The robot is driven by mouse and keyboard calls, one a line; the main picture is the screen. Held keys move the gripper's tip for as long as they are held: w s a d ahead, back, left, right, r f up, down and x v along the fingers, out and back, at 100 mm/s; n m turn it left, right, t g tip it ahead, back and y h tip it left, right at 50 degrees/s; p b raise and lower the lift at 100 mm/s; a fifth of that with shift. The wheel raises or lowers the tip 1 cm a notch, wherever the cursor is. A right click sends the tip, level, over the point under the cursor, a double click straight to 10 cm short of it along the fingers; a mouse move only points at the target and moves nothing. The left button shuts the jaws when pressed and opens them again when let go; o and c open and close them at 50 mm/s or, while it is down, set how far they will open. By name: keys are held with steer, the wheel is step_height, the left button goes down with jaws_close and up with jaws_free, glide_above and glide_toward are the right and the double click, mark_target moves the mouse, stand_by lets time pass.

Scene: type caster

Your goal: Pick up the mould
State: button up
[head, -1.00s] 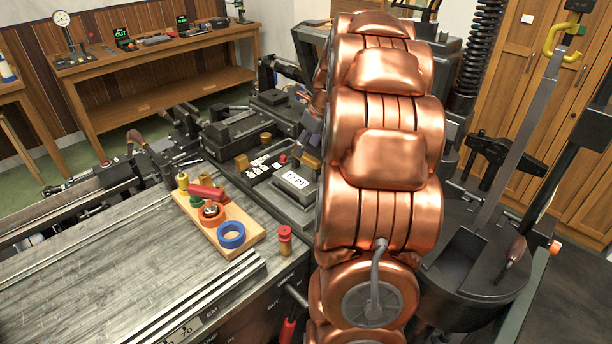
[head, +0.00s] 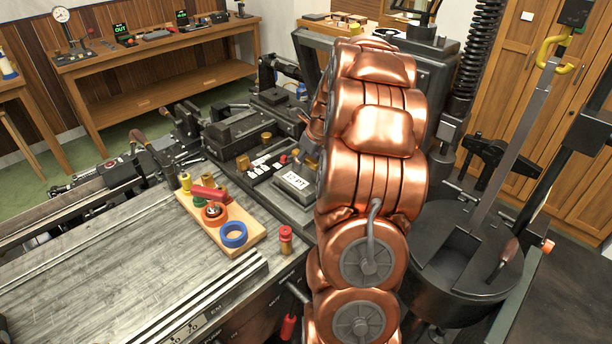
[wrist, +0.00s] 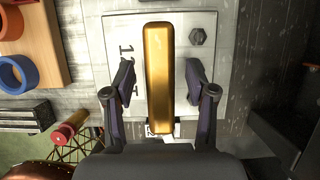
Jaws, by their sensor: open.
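A block with a pale top plate marked 12 PT, which I take to be the mould (wrist: 182,30), lies below my gripper in the wrist view. A long brass bar (wrist: 159,100) and a hex bolt sit on its top. My gripper (wrist: 160,76) is open, with one finger on each side of the bar and a gap visible on both sides. I cannot tell how far the fingertips are above the plate. In the head view the labelled block (head: 294,182) sits on the dark machine, partly hidden by my copper arm. The arm hides most of my gripper there.
A wooden board (head: 215,229) with blue and orange rings and a red-handled tool lies left of the block. A small red-and-brass piece (head: 286,239) stands near the machine's edge. A round black pot (head: 465,240) stands at the right. The grey bench top (head: 100,265) is largely clear.

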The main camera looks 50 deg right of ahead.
jaws_close()
stand_by(0.5)
steer(key=shift+r, duration=0.1)
